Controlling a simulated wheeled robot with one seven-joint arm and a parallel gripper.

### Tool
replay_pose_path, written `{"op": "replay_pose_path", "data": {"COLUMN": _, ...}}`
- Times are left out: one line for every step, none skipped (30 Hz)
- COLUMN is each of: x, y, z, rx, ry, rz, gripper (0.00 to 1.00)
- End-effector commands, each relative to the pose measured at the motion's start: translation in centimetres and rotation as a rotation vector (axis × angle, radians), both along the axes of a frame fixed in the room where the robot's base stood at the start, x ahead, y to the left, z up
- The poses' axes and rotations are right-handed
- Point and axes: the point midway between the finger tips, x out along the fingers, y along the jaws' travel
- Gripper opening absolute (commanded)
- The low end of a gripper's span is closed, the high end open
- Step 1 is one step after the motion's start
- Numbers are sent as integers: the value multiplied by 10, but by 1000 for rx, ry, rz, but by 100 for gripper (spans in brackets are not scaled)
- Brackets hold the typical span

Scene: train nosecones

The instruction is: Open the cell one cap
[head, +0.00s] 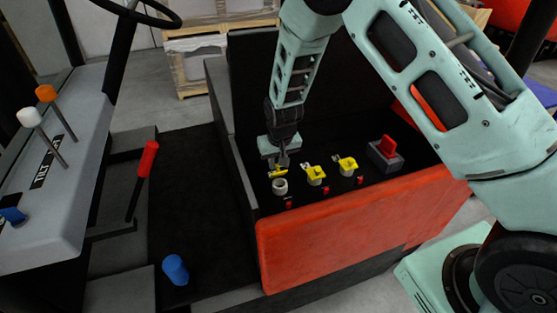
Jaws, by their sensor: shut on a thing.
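Three cell fillers stand in a row in the dark battery compartment in the head view. At the leftmost one, a yellow cap (277,173) is tipped back behind a pale round opening (280,187), which shows uncovered. My gripper (281,163) points down just behind that opening and is shut on the yellow cap. The middle yellow cap (315,175) and the right yellow cap (346,164) sit over their fillers. Which of them is labelled cell one is too small to read. The fingertips are small and partly hidden.
A red-and-grey connector (385,152) stands right of the caps. A red panel (360,228) fronts the compartment. A blue cylinder (175,269) is on the dark floor at left, below a red-handled lever (146,160). Pallets (195,67) stand behind.

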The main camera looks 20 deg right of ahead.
Motion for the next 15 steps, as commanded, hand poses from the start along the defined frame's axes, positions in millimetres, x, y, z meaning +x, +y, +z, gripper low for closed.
{"op": "replay_pose_path", "data": {"x": 4, "y": 0, "z": 1, "rx": 0, "ry": 32, "rz": 0, "gripper": 0}}
{"op": "replay_pose_path", "data": {"x": 5, "y": 0, "z": 1, "rx": 0, "ry": 53, "rz": -1, "gripper": 0}}
{"op": "replay_pose_path", "data": {"x": 7, "y": 0, "z": 1, "rx": 1, "ry": 79, "rz": -1, "gripper": 0}}
{"op": "replay_pose_path", "data": {"x": 9, "y": 0, "z": 0, "rx": 1, "ry": 98, "rz": -1, "gripper": 0}}
{"op": "replay_pose_path", "data": {"x": 10, "y": 0, "z": 0, "rx": 1, "ry": 116, "rz": 0, "gripper": 0}}
{"op": "replay_pose_path", "data": {"x": 11, "y": 0, "z": -1, "rx": 1, "ry": 138, "rz": 0, "gripper": 0}}
{"op": "replay_pose_path", "data": {"x": 12, "y": 0, "z": -1, "rx": 1, "ry": 152, "rz": 0, "gripper": 0}}
{"op": "replay_pose_path", "data": {"x": 13, "y": 0, "z": -1, "rx": 0, "ry": 165, "rz": 0, "gripper": 0}}
{"op": "replay_pose_path", "data": {"x": 13, "y": 0, "z": -1, "rx": 0, "ry": 180, "rz": 1, "gripper": 0}}
{"op": "replay_pose_path", "data": {"x": 14, "y": 0, "z": -1, "rx": 0, "ry": 189, "rz": 1, "gripper": 0}}
{"op": "replay_pose_path", "data": {"x": 14, "y": 0, "z": -1, "rx": 0, "ry": 196, "rz": 1, "gripper": 0}}
{"op": "replay_pose_path", "data": {"x": 15, "y": 0, "z": -1, "rx": 0, "ry": 202, "rz": 1, "gripper": 0}}
{"op": "replay_pose_path", "data": {"x": 15, "y": 0, "z": -1, "rx": 0, "ry": 206, "rz": 2, "gripper": 0}}
{"op": "replay_pose_path", "data": {"x": 14, "y": 0, "z": -1, "rx": 0, "ry": 209, "rz": 2, "gripper": 0}}
{"op": "replay_pose_path", "data": {"x": 14, "y": 0, "z": -1, "rx": -1, "ry": 211, "rz": 2, "gripper": 0}}
